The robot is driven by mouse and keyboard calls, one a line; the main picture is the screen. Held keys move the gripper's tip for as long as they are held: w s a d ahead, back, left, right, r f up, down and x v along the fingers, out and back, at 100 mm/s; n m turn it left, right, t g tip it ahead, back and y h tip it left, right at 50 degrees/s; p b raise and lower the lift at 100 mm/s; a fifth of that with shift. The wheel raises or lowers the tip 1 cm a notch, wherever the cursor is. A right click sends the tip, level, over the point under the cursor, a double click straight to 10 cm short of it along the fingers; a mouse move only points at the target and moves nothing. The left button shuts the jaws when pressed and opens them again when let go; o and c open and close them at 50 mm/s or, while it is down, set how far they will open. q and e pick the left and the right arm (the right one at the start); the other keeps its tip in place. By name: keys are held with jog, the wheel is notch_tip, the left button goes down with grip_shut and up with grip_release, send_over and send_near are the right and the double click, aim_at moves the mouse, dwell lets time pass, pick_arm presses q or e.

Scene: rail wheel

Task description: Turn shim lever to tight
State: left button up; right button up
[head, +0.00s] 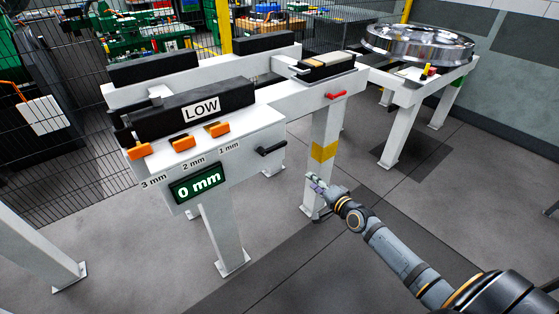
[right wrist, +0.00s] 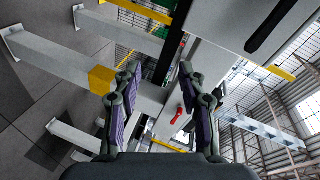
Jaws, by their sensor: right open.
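A red lever (head: 336,94) sits on the white beam below a small black-topped clamp block. A black handle (head: 272,150) sticks out to the right from the white panel. No label reading tight is legible, and I cannot tell which of the two is the shim lever. My right gripper (head: 315,183) is open and empty, in front of and below the beam, apart from both levers. Its purple-padded fingers are spread in the right wrist view (right wrist: 158,85). My left gripper is not in view.
The panel has orange blocks (head: 181,143), 1, 2 and 3 mm marks, and a display (head: 197,185) reading 0 mm. A LOW sign (head: 202,109) is above. A yellow-banded leg (head: 324,152) stands close to my right gripper. A steel wheel (head: 418,43) lies at back right.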

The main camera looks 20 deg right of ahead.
aim_at(281, 147)
jog(key=a+r+m+t+y+b, duration=0.1)
jog(key=a+r+y, duration=0.15)
jog(key=r, duration=0.35)
jog(key=a+r+m+t+y, duration=0.1)
jog(key=a+r, duration=0.2)
jog(key=r, duration=0.2)
jog(key=shift+h, duration=0.25)
jog(key=b+x, duration=0.1)
jog(key=x, duration=1)
jog(key=shift+w+a, duration=0.1)
jog(key=shift+w, duration=0.15)
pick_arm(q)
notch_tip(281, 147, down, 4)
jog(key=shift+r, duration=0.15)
pick_arm(e)
grip_shut()
